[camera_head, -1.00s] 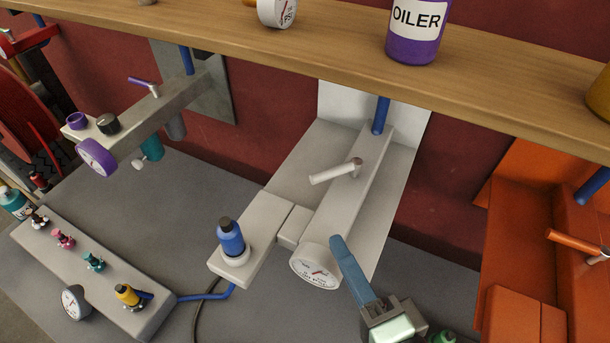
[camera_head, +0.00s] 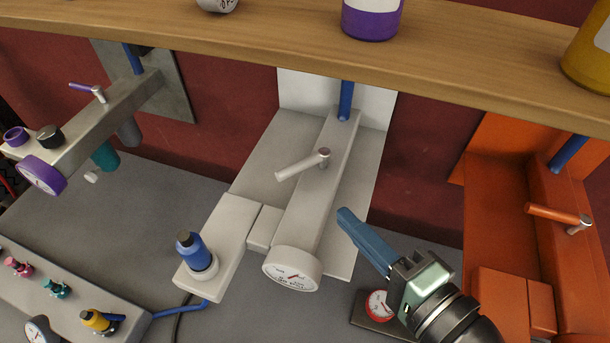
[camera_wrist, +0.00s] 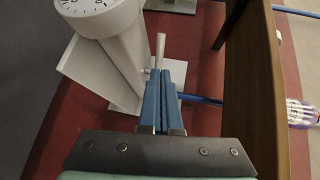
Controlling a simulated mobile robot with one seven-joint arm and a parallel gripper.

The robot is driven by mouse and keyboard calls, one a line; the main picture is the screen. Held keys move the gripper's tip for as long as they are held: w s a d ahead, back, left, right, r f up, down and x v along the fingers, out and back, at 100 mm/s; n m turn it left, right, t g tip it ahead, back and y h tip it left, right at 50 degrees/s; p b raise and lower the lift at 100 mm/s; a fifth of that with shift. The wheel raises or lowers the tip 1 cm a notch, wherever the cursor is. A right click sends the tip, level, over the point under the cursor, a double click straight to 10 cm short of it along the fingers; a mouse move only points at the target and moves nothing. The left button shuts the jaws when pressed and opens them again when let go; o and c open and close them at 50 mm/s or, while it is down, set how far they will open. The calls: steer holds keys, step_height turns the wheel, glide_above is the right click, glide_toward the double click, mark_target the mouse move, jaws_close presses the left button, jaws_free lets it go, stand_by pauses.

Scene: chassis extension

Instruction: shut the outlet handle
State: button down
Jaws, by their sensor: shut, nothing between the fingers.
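A white lever handle (camera_head: 302,164) sits on a pivot on top of the white block unit (camera_head: 311,208), pointing left and toward me across the block. In the wrist view a pale lever (camera_wrist: 160,50) stands just beyond my fingertips; contact cannot be told. My gripper (camera_head: 345,214) has blue fingers and is shut and empty, to the right of the white block. It also shows in the wrist view (camera_wrist: 168,68). Similar levers are a purple one (camera_head: 85,88) on the left unit and an orange one (camera_head: 552,213) on the right unit. No label shows which is the outlet handle.
A wooden shelf (camera_head: 250,58) with bottles runs across above the units, and shows close on the right in the wrist view (camera_wrist: 250,100). A white gauge (camera_head: 291,269) fronts the white unit. A red gauge (camera_head: 379,304) is beside my wrist.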

mark_target(298, 171)
steer(key=p+x, duration=0.2)
steer(key=x, duration=0.8)
steer(key=shift+w+f+p, duration=0.1)
steer(key=shift+w+p, duration=0.05)
steer(key=shift+p, duration=0.2)
steer(key=shift+a, duration=0.15)
